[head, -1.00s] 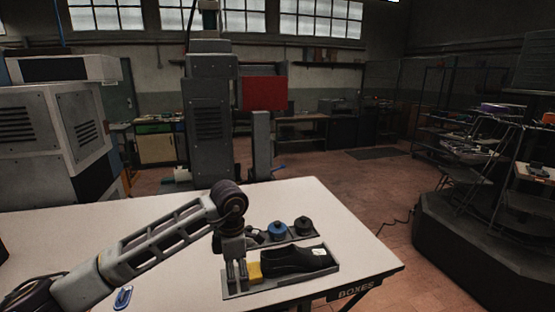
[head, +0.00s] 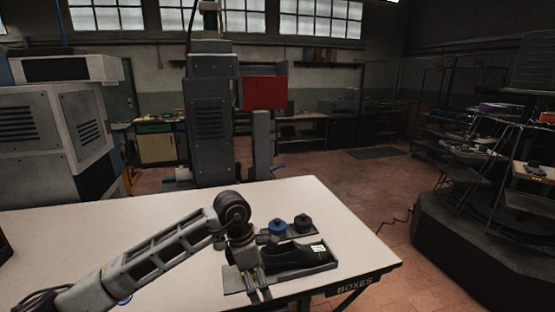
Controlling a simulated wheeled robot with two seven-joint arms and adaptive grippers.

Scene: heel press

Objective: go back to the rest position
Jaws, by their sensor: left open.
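My left arm reaches in from the left over the white table (head: 330,205). My left gripper (head: 258,292) is open and points down at the left end of a grey tray (head: 232,281). A black shoe (head: 292,256) with a small white label lies in the tray, to the right of the gripper. The gripper hides the shoe's left end and part of the tray. Whether the fingers touch anything is not clear. My right gripper is out of view.
Behind the shoe, a dark holder carries a blue knob-shaped piece (head: 277,227) and a black one (head: 303,221). A grey press column (head: 211,125) and a red panel (head: 263,93) stand beyond the table. Shelving (head: 470,150) is at the right. The table's left half is mostly clear.

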